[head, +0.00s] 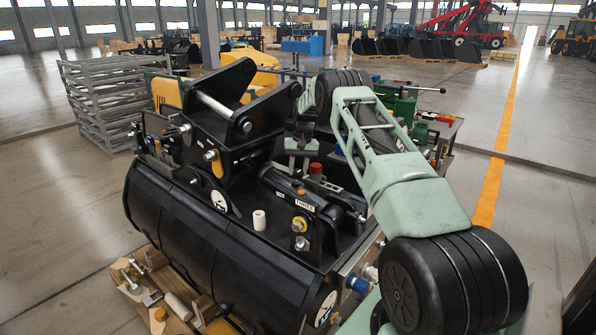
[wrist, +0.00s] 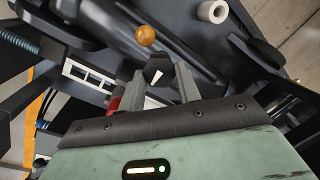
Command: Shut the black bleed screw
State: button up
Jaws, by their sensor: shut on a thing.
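The black bleed screw (wrist: 158,71) shows in the wrist view as a dark head with a white pointer mark. It sits between the two grey fingers of my gripper (wrist: 159,82), which are shut on it. In the head view my gripper (head: 298,170) reaches down to the black coupler body from behind. The screw cannot be made out there. An orange ball-shaped knob (wrist: 146,35) is just beyond the fingertips, apart from them.
A red cap (head: 316,169) stands close beside my gripper. The tall black coupler frame (head: 222,110) rises to the left.

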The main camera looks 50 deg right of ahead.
jog(key=shift+m, duration=0.4)
jog(key=o, duration=1)
jog(key=shift+c, duration=0.2)
jog(key=shift+r, duration=0.1)
notch_tip(320, 180, up, 17)
jog(key=s+d+b, duration=0.1)
jog(key=d+b, duration=0.1)
jog(key=shift+d, duration=0.25)
